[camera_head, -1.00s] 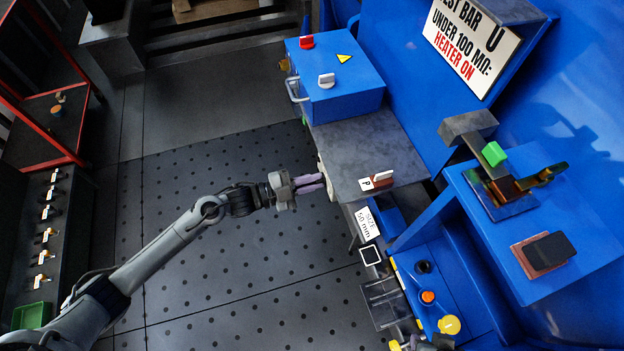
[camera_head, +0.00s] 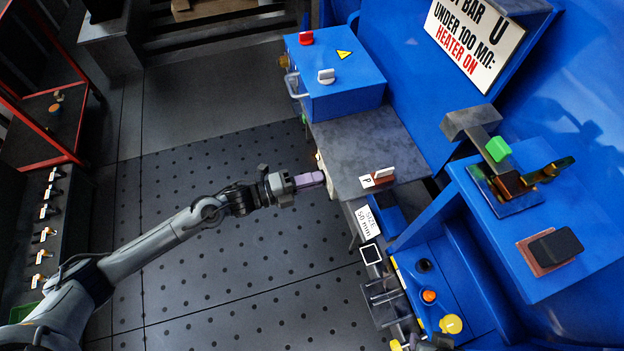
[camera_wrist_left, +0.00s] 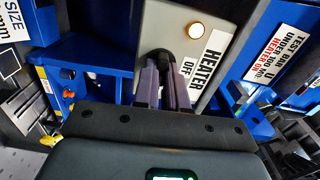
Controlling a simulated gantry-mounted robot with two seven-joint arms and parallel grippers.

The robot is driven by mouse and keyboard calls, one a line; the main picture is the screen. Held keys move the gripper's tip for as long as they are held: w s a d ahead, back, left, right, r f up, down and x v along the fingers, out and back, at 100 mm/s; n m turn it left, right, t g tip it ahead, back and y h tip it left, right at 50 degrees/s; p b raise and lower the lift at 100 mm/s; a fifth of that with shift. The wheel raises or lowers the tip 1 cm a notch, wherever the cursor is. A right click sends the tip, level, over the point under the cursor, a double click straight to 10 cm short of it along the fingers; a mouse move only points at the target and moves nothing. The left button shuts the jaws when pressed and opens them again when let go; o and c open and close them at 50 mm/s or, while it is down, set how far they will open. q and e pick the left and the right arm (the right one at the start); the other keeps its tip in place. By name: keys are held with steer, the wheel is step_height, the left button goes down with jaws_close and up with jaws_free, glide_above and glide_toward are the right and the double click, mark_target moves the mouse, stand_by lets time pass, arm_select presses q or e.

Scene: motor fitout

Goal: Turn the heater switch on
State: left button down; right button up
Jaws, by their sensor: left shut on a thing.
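The heater switch sits on a pale panel (camera_wrist_left: 173,22) in the left wrist view, beside a label (camera_wrist_left: 208,66) reading HEATER OFF. Its dark round part (camera_wrist_left: 157,55) shows between and behind my fingertips, which hide most of it. My left gripper (camera_wrist_left: 166,78) is shut on the switch, with its purple fingers close together. In the head view my left gripper (camera_head: 313,180) reaches the side of the grey-topped bench (camera_head: 365,145), where the panel is seen almost edge-on. My right gripper cannot be made out.
A lit lamp (camera_wrist_left: 196,30) is on the panel. A blue box (camera_head: 335,85) with red and white knobs stands on the bench. A small switch marked P (camera_head: 380,177) is near its corner. A sign (camera_head: 472,45) mentions HEATER ON. The perforated floor (camera_head: 220,265) is clear.

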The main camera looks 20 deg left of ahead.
stand_by(0.6)
arm_select(q)
steer(key=c, duration=1.2)
jaws_free()
steer(key=shift+p+v, duration=1.5)
steer(key=shift+v, duration=3.95)
